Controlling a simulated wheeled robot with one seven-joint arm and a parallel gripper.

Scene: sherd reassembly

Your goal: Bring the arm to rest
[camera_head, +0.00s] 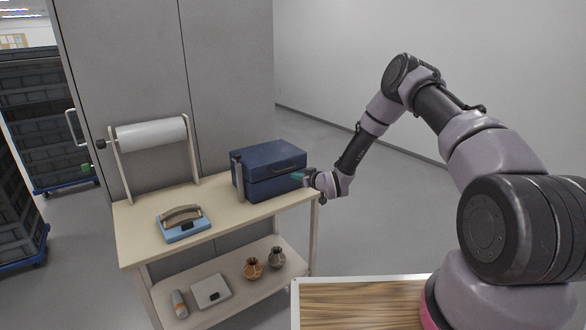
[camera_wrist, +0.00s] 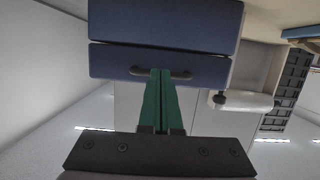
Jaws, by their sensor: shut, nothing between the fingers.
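My arm reaches out from the right in the head view, and my gripper (camera_head: 300,176) is at the right end of a dark blue case (camera_head: 268,168). In the wrist view the green fingers of my gripper (camera_wrist: 160,72) are together with nothing between them. Their tips overlap the brown handle (camera_wrist: 182,75) of the blue case (camera_wrist: 110,62) in that view. I cannot tell whether they touch it. The case stands closed on the right part of the table top.
The wooden table (camera_head: 135,240) also bears a roll on a stand (camera_head: 150,133) and a blue block with a sherd (camera_head: 182,224). Its lower shelf holds two small vases (camera_head: 252,268), a grey box (camera_head: 211,291) and a cylinder (camera_head: 178,303). Crates stand left; the floor behind is clear.

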